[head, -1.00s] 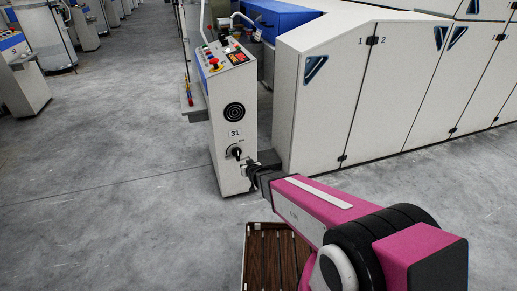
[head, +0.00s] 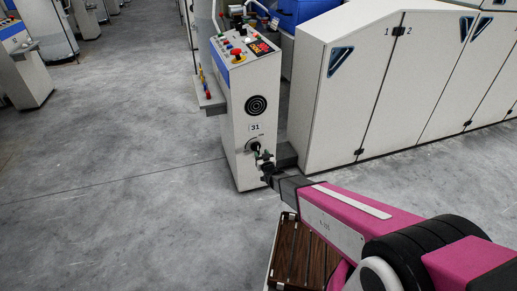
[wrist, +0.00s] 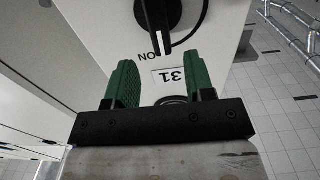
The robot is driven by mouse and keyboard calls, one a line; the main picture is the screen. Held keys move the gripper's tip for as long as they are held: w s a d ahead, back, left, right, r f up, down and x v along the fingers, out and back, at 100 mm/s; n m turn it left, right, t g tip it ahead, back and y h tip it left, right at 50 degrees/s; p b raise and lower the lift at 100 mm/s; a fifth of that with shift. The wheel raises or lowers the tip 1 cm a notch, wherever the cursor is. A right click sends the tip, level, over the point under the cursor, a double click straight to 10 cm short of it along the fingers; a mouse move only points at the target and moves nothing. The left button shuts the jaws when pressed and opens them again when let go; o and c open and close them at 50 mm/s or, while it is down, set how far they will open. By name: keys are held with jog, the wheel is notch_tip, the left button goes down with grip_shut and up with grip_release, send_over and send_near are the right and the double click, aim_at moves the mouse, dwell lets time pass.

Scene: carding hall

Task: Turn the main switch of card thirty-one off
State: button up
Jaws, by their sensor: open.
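The main switch (head: 253,146) is a black rotary knob low on the front of the grey cabinet (head: 236,166), under the label 31 (head: 255,128). In the wrist view, which is upside down, the knob (wrist: 157,14) is cut off by the top edge. Its white line points at the ON mark (wrist: 149,57). My gripper (head: 262,157) is at the cabinet front, close by the knob. In the wrist view my gripper (wrist: 160,75) has its green fingers apart with nothing between them, and the knob lies beyond the fingertips. Contact is not visible.
The cabinet's sloped top carries buttons, including a red one (head: 235,52). A narrow side shelf (head: 209,100) sticks out on its left. White machine doors (head: 345,100) stand close on the right. The grey floor (head: 110,190) to the left is clear.

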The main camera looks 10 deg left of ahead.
aim_at(258, 148)
jog(key=x, duration=0.6)
jog(key=shift+w+a, duration=0.1)
grip_shut()
